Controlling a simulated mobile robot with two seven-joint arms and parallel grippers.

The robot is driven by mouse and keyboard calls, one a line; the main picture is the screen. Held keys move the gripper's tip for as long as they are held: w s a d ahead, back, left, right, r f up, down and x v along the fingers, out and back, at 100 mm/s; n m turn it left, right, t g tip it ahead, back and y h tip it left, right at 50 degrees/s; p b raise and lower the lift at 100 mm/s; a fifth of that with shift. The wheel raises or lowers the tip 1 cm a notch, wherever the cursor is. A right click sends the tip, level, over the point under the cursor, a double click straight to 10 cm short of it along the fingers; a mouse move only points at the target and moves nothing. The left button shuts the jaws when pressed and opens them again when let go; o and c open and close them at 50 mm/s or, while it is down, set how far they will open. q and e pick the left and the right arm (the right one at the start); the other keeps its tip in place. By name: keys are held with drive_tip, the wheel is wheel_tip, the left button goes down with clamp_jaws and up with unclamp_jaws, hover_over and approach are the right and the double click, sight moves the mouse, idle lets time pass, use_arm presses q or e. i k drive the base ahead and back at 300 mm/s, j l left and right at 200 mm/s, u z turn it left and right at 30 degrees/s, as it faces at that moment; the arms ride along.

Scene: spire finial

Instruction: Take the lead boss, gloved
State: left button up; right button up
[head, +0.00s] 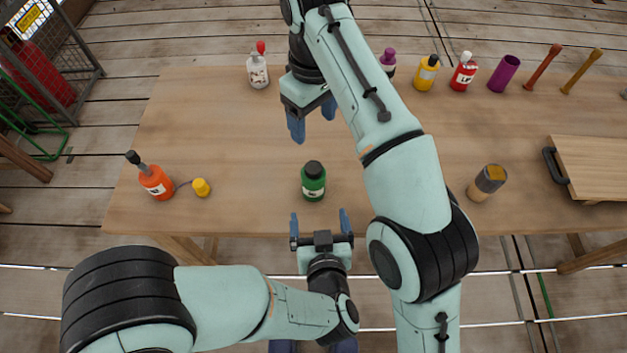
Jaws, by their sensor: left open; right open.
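I cannot pick out a lead boss for certain in the head view. My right arm hides part of the table.
An orange bottle (156,182) and yellow cap (201,187) are at left on the wooden table (230,130). A white red-topped bottle (257,70), yellow bottle (426,73), red bottle (463,72) and purple cup (503,73) stand behind. A wooden board (595,165) lies right.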

sight(492, 176)
drive_tip(key=k+l, duration=0.15)
drive_tip(key=k, duration=0.85)
